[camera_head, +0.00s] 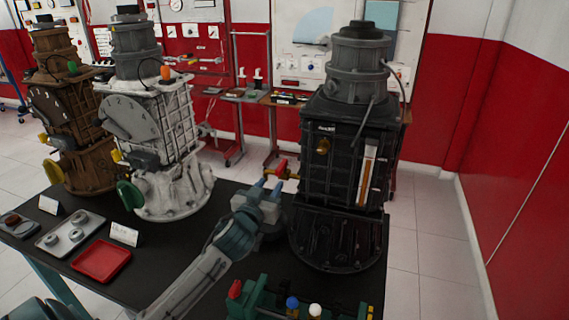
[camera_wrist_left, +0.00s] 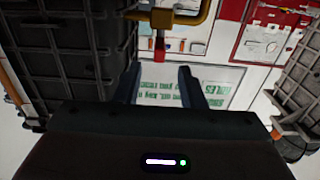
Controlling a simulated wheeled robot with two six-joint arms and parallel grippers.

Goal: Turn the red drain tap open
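The red drain tap (camera_head: 281,166) sticks out on a brass-yellow pipe (camera_head: 291,176) from the left side of the black engine (camera_head: 335,180). In the left wrist view the red tap handle (camera_wrist_left: 160,46) hangs below the yellow pipe (camera_wrist_left: 172,20), ahead of the fingers and between their lines. My left gripper (camera_head: 267,187) is just below and left of the tap. Its two fingers stand apart with nothing seen between them in the left wrist view (camera_wrist_left: 160,86). I see no clear contact with the tap. My right gripper is not in view.
A white engine (camera_head: 160,140) and a brown engine (camera_head: 75,130) stand to the left. A red tray (camera_head: 101,261) and a grey tray (camera_head: 70,236) lie on the dark table (camera_head: 190,245). A green fixture with coloured knobs (camera_head: 265,303) sits at the near edge.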

